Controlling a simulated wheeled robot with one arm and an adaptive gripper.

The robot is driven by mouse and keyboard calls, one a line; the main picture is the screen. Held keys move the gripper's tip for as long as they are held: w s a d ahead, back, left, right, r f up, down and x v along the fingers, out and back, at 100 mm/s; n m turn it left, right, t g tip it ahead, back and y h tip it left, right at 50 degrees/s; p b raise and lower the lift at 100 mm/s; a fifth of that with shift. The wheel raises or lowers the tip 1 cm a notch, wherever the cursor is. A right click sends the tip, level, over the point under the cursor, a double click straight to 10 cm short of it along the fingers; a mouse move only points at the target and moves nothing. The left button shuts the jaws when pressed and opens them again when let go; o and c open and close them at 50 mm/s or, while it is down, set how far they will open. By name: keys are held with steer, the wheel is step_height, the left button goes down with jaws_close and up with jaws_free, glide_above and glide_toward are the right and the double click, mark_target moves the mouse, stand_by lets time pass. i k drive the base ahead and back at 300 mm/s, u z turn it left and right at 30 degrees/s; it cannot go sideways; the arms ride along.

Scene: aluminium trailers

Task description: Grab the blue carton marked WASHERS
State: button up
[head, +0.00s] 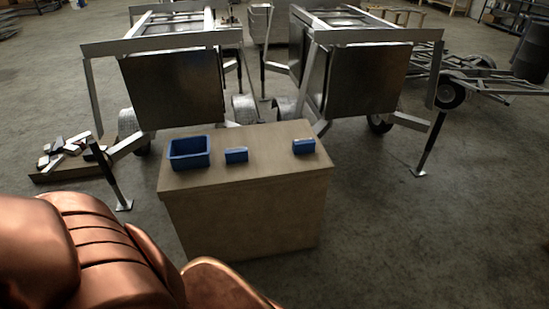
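Two small blue cartons lie on top of a tan box-shaped stand (250,180). One blue carton (237,156) is near the middle of the top, just right of a blue open bin. The other blue carton (304,146) is near the right end of the top. Any lettering is too small to read, so I cannot tell which one is marked WASHERS. My gripper is not in view. Copper-coloured parts, likely of my own arm, fill the lower left.
The open blue bin (189,153) stands at the left end of the stand. Two aluminium trailers (175,88) (367,79) stand close behind it, with thin legs reaching the floor. Metal offcuts (63,150) lie at left. The floor (430,230) at right front is clear.

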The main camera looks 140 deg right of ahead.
mark_target(239, 153)
steer(key=z, duration=4.95)
steer(key=i, duration=1.65)
steer(key=u, duration=1.55)
